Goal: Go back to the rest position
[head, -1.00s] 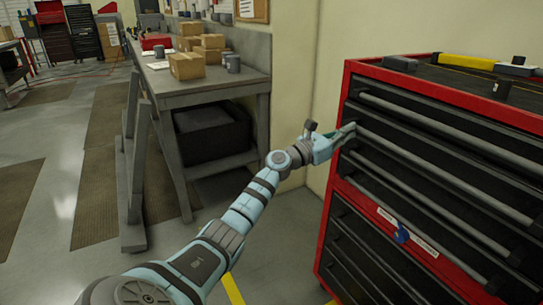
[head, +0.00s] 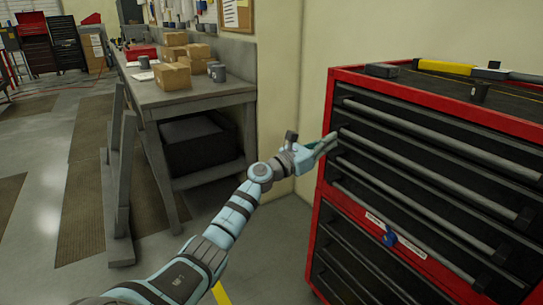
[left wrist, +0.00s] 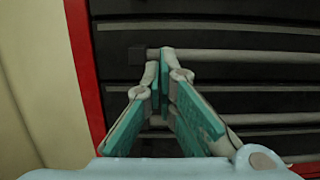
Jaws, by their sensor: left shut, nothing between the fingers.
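My left gripper (head: 330,141) is shut and empty, held up at the left front edge of the red and black tool cabinet (head: 322,218). In the left wrist view the gripper (left wrist: 163,60) has its teal-padded fingers together at the tips, in front of the black drawer fronts (left wrist: 240,100). A grey drawer handle (left wrist: 240,56) runs across just beyond the fingertips; I cannot tell whether they touch it. All drawers that show look closed. My right gripper is not in view.
A grey workbench (head: 190,98) with cardboard boxes (head: 171,76) and a mug (head: 218,73) stands at the left. Open floor (head: 35,235) lies at the far left.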

